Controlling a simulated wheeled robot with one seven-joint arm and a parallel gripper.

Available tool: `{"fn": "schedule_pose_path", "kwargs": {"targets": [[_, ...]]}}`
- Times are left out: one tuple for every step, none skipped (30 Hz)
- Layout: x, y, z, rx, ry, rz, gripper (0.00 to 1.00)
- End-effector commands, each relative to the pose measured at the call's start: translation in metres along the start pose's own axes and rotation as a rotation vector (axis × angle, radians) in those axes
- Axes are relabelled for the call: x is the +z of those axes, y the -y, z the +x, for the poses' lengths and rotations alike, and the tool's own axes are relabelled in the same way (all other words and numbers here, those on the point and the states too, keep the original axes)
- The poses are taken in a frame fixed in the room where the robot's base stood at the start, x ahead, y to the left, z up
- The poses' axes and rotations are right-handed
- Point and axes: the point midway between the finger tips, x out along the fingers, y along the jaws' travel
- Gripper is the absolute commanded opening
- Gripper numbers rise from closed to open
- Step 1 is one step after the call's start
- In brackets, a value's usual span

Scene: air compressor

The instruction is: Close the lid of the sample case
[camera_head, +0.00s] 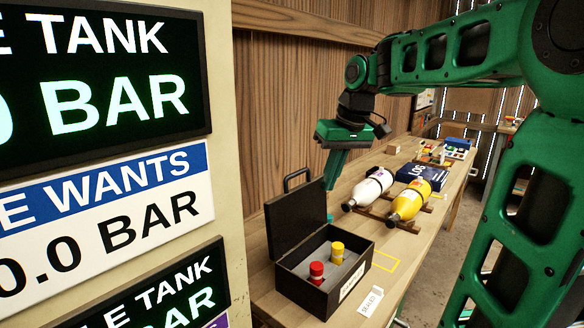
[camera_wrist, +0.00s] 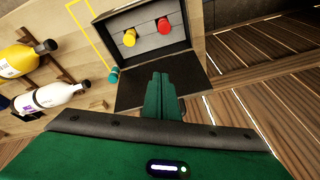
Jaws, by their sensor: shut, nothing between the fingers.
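The black sample case (camera_head: 350,288) stands open on the bench, with its lid (camera_head: 293,218) raised. A red-capped vial (camera_head: 317,272) and a yellow-capped vial (camera_head: 337,252) stand in its insert. My gripper (camera_head: 329,187) is shut and empty, pointing down beside the raised lid's upper right edge in the head view. In the wrist view, my closed fingers (camera_wrist: 161,76) overlap the dark lid (camera_wrist: 193,76), and the case's vials show beyond. I cannot tell whether the fingertips touch the lid.
A teal object (camera_wrist: 113,75) sits close beside the case. A white bottle (camera_head: 370,187) and a yellow bottle (camera_head: 410,200) lie on wooden rests. A yellow outline (camera_head: 386,262) and white label (camera_head: 371,302) are on the bench (camera_head: 420,245). Screens fill the left.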

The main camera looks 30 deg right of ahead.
Motion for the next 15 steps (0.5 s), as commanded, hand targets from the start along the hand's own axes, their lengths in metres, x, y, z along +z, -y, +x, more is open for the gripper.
{"fn": "schedule_pose_path", "kwargs": {"targets": [[-0.029, 0.004, -0.008, -0.009, -0.021, -0.059, 0.0], [-0.043, 0.008, -0.013, -0.016, -0.034, -0.098, 0.0], [-0.062, 0.013, -0.019, -0.023, -0.05, -0.147, 0.0], [-0.075, 0.017, -0.024, -0.028, -0.062, -0.184, 0.0], [-0.087, 0.02, -0.027, -0.033, -0.072, -0.22, 0.0], [-0.101, 0.025, -0.032, -0.038, -0.085, -0.264, 0.0], [-0.11, 0.028, -0.036, -0.041, -0.094, -0.294, 0.0], [-0.118, 0.03, -0.038, -0.044, -0.102, -0.322, 0.0], [-0.127, 0.033, -0.042, -0.046, -0.111, -0.354, 0.0], [-0.133, 0.035, -0.044, -0.048, -0.116, -0.375, 0.0], [-0.138, 0.037, -0.046, -0.048, -0.121, -0.392, 0.0], [-0.142, 0.039, -0.048, -0.05, -0.125, -0.412, 0.0], [-0.145, 0.04, -0.049, -0.05, -0.128, -0.423, 0.0], [-0.147, 0.041, -0.049, -0.051, -0.13, -0.432, 0.0], [-0.149, 0.042, -0.049, -0.053, -0.131, -0.441, 0.0]]}}
